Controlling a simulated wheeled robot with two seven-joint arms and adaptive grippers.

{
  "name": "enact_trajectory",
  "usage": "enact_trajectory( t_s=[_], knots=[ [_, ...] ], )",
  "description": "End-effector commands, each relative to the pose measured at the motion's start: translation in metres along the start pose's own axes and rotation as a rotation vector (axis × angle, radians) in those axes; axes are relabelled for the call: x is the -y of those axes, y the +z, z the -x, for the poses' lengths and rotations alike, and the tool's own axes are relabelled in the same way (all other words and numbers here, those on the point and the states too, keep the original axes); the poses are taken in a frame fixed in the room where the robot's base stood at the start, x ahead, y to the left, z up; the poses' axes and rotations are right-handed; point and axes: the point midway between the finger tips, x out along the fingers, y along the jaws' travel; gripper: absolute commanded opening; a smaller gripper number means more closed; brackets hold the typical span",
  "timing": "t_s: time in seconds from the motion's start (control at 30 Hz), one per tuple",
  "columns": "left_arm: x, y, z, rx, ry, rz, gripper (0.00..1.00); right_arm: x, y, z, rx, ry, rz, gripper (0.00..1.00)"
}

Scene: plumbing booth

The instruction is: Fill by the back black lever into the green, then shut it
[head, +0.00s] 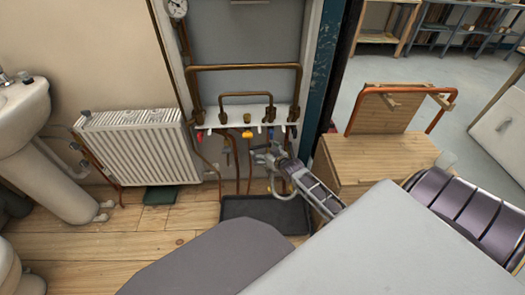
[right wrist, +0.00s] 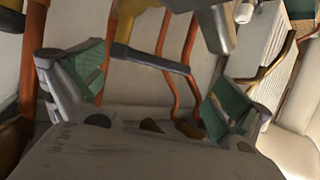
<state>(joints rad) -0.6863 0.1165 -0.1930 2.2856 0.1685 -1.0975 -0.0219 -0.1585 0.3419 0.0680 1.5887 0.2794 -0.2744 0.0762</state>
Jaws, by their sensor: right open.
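The round pressure gauge (head: 177,8) is at the top left of the pipe board in the head view; its needle and coloured zones are too small to read. Small valves sit along the white manifold strip (head: 232,128), with a yellow one (head: 247,134) near the middle. I cannot tell the back black lever apart there. My right gripper (head: 265,153) is just below the strip's right half. In the right wrist view its green-padded fingers (right wrist: 155,88) are open, apart and empty. A dark lever (right wrist: 150,61) on a yellow body (right wrist: 125,27) shows between and beyond them. My left gripper is out of view.
Copper pipes (head: 245,68) run above and below the strip. A black tray (head: 262,212) lies on the floor below. A white radiator (head: 145,148) stands left, beside a basin (head: 25,110). A wooden box (head: 375,155) stands right of my right arm.

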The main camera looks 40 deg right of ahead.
Motion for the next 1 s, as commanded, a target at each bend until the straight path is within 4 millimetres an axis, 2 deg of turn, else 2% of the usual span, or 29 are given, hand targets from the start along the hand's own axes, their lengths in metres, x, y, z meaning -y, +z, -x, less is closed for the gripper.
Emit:
enact_trajectory(
  t_s=[1.0],
  knots=[
    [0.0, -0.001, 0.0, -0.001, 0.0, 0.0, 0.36, -0.001, 0.001, 0.084, 0.002, 0.001, 0.0, 1.0]
  ],
)
